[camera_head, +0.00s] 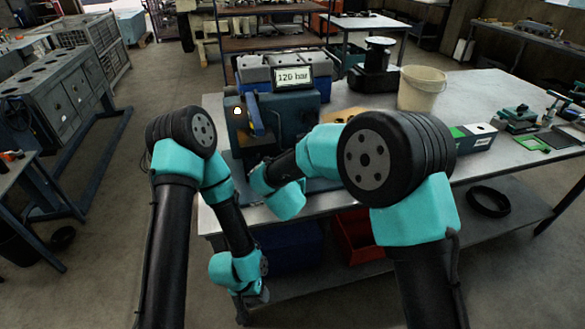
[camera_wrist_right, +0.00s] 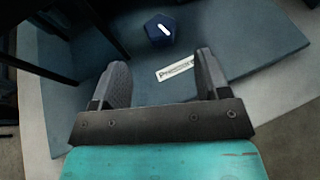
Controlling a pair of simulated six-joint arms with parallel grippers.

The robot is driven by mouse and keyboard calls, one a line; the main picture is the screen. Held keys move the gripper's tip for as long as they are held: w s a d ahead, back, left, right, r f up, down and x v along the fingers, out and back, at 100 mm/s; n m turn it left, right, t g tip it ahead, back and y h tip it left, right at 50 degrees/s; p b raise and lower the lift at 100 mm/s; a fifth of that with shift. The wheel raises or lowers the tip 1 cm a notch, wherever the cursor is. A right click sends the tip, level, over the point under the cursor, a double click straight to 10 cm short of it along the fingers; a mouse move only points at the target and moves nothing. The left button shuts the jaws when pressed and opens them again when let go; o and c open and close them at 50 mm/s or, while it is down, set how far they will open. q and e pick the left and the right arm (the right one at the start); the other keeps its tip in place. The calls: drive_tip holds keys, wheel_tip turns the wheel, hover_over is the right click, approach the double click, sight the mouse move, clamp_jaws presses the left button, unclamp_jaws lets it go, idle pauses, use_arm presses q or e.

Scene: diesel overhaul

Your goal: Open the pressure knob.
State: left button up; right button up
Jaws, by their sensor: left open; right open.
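The pressure knob (camera_wrist_right: 159,30) is a dark blue, many-sided knob with a white mark on top, seen in the right wrist view. A white label (camera_wrist_right: 175,70), seemingly reading "Pressure", lies beside it. My right gripper (camera_wrist_right: 158,68) is open and empty, its fingers apart on the near side of the knob, not touching it. In the head view my right arm hides the knob. The blue test machine (camera_head: 300,117) stands on the table with a display (camera_head: 292,78) reading "120 bar". My left gripper (camera_head: 262,296) hangs low in front of the table, open; its fingers show poorly.
A blue lever (camera_head: 254,116) stands up at the machine's front left. A cream bucket (camera_head: 421,90) and a black stand (camera_head: 374,70) are on the metal table (camera_head: 480,90) to the right. Red (camera_head: 355,235) and blue bins sit on the lower shelf.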

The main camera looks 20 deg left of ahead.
drive_tip(key=x, duration=0.9)
drive_tip(key=shift+w+f, duration=0.1)
drive_tip(key=shift+f, duration=0.05)
drive_tip(key=shift+c, duration=0.3)
drive_tip(key=c, duration=0.8)
drive_tip(key=shift+c, duration=0.2)
drive_tip(key=shift+n+g+y, duration=0.4)
drive_tip(key=shift+n+y, duration=0.4)
drive_tip(key=shift+y, duration=0.1)
drive_tip(key=shift+n+g+y, duration=0.4)
drive_tip(key=shift+n+y, duration=0.6)
drive_tip(key=shift+n+g+y, duration=1.2)
drive_tip(key=shift+n+y, duration=0.3)
drive_tip(key=shift+n, duration=0.1)
drive_tip(key=shift+n+g+y, duration=0.3)
drive_tip(key=shift+n+y, duration=0.1)
